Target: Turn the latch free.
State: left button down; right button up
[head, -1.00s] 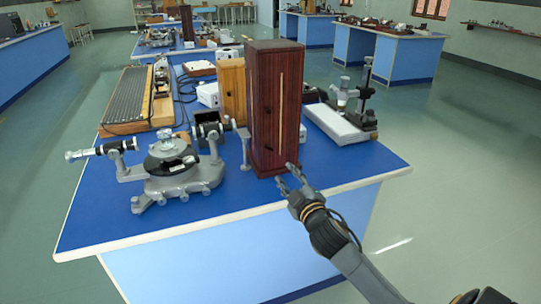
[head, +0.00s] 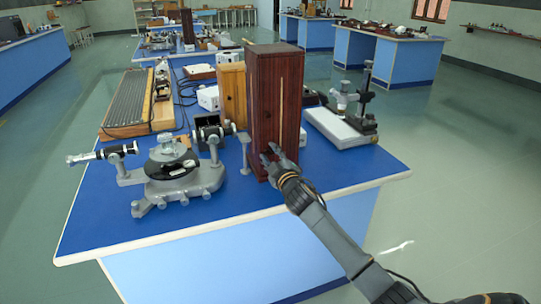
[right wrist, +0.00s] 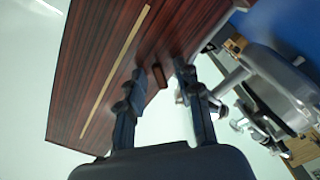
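A tall dark red-brown wooden box (head: 264,95) with a pale vertical strip stands near the front of the blue bench. A small brown wooden piece, which looks like the latch (right wrist: 159,76), shows on the box face in the right wrist view. My right gripper (head: 270,155) is at the lower front of the box. In the right wrist view the gripper (right wrist: 160,72) is open, its two fingers apart on either side of the latch. I cannot tell whether a finger touches it. In the head view the gripper hides the latch. My left gripper is not in view.
A grey spectrometer (head: 172,170) stands on the bench left of the box, with a thin stand (head: 243,155) between them. A microscope-like instrument on a white base (head: 338,127) is to the right. A lighter wooden box (head: 231,95) stands behind. The bench's front right corner is clear.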

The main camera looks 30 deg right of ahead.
grip_shut()
jog(key=shift+n, duration=0.3)
jog(key=n+p, duration=0.1)
jog(key=n, duration=0.1)
jog(key=shift+n, duration=0.3)
jog(key=shift+n+p, duration=0.7)
jog(key=shift+n, duration=1.5)
